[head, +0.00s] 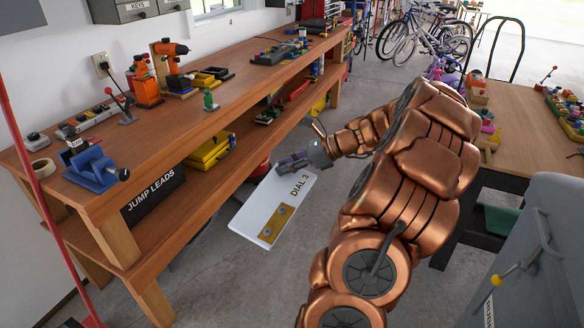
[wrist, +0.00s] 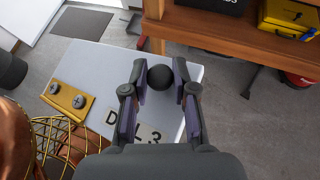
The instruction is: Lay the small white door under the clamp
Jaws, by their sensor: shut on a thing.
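The small white door (head: 272,208), marked "DIAL 3" with a brass plate at one end, hangs tilted in the air in front of the workbench. My gripper (head: 296,160) is shut on it near its far end. In the wrist view, the fingers (wrist: 160,78) close around a round dark knob on the door (wrist: 100,62). A toggle clamp with a red handle (head: 122,107) stands on the bench top. Another red-handled clamp (head: 545,78) shows on the right table. I cannot tell which one is meant. A blue vise (head: 93,168) sits at the bench's near end.
The long wooden workbench (head: 165,140) runs along the left wall, with orange drills (head: 145,85) and other tools on it. Its lower shelf holds a yellow case (head: 208,150). A red post (head: 25,150) stands near left. A grey cabinet (head: 540,250) is at right.

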